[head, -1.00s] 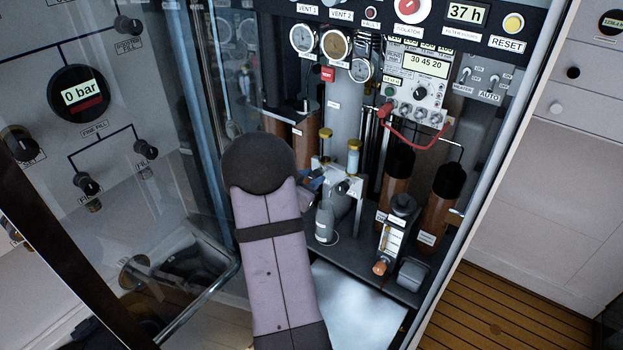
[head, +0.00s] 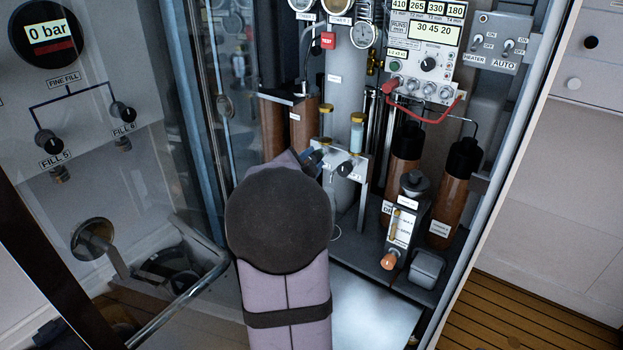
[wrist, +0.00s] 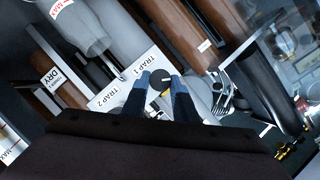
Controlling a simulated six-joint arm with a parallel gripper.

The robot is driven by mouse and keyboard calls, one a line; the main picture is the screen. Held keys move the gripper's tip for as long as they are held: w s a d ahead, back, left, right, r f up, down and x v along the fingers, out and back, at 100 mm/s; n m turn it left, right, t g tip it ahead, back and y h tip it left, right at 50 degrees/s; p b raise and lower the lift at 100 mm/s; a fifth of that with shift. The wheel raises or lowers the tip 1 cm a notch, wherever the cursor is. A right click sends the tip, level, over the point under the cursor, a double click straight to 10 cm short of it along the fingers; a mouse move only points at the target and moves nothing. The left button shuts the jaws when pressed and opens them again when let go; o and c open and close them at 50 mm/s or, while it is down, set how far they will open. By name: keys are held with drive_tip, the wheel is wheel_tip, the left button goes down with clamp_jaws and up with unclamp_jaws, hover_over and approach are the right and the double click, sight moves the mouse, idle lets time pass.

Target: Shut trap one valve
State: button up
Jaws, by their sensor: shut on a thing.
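The trap one valve is a small dark round knob (wrist: 160,81) beside the TRAP 1 label (wrist: 146,64) in the wrist view. My gripper (wrist: 161,84) has its two blue-grey fingers on either side of the knob and is shut on it. In the head view my gripper (head: 313,159) is at the left end of the pale trap bracket (head: 357,166), and its fingers and my arm hide the trap one knob. A second dark knob (head: 345,170) sits just right of it on the same bracket. The TRAP 2 label (wrist: 103,97) shows in the wrist view. I cannot tell the valve's turn position.
Two capped glass vials, one of them pale blue (head: 357,135), stand above the bracket. A grey cylinder (head: 347,90) rises behind. Brown bottles (head: 452,192) and a flow-meter unit (head: 404,225) stand to the right. A glass panel (head: 160,130) is on the left.

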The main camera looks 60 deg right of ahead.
drive_tip(key=m+h+b, duration=0.1)
drive_tip(key=m+b, duration=0.2)
drive_tip(key=b, duration=0.5)
drive_tip(key=f+m+t+h+b, duration=0.1)
drive_tip(key=m+b, duration=0.2)
drive_tip(key=b, duration=0.6)
drive_tip(key=m+t+h+b, duration=0.1)
drive_tip(key=m+b, duration=0.3)
drive_tip(key=b, duration=0.4)
drive_tip(key=shift+s+f+h, duration=0.1)
drive_tip(key=shift+f+h, duration=0.1)
drive_tip(key=shift+h, duration=0.2)
drive_tip(key=shift+r, duration=0.1)
drive_tip(key=o, duration=1)
drive_tip(key=shift+o, duration=0.2)
drive_tip(key=shift+r, duration=0.1)
